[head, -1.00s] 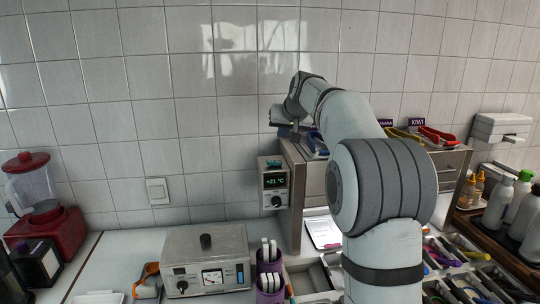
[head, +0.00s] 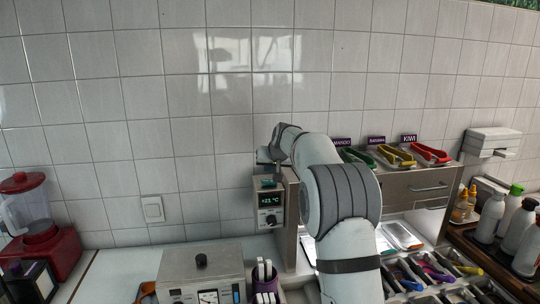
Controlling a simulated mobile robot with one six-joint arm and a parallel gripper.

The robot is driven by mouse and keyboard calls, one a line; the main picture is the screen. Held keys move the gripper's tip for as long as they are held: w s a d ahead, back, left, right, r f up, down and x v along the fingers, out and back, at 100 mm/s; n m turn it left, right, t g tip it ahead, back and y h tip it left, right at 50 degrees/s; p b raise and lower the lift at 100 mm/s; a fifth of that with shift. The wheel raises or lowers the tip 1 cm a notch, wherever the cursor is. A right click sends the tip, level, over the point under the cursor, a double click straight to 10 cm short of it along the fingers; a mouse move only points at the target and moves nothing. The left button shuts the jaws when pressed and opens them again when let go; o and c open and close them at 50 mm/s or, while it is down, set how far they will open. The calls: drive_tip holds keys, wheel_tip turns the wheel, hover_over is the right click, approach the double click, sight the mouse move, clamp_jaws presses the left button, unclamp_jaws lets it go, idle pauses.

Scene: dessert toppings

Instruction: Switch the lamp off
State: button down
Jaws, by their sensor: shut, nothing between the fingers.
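A white wall switch (head: 152,209) is on the tiled wall, left of the middle in the head view. No lamp shows, only bright window-like reflections on the tiles. My gripper (head: 266,157) is at the end of my raised arm, in front of the wall. It is shut and empty, and looks small and partly hidden by the wrist. It is to the right of the wall switch and higher in the picture, well apart from it.
A box with a green +21 °C display (head: 269,205) is just below my gripper. A red blender (head: 40,240) stands at the left. A grey metal device (head: 202,268) sits in front. A steel shelf (head: 400,188) holds tongs at the right. The wall around the switch is clear.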

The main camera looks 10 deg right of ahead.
sight(269, 180)
drive_tip(key=shift+s+a+f, duration=0.1)
drive_tip(key=shift+a+f, duration=0.05)
drive_tip(key=shift+f, duration=0.65)
drive_tip(key=shift+s+a+f, duration=0.1)
drive_tip(key=shift+f, duration=0.65)
drive_tip(key=shift+a+f+b, duration=0.15)
drive_tip(key=shift+f+b, duration=0.25)
drive_tip(key=shift+f, duration=0.05)
drive_tip(key=shift+r, duration=0.2)
drive_tip(key=shift+f, duration=0.1)
drive_tip(key=shift+d, duration=0.8)
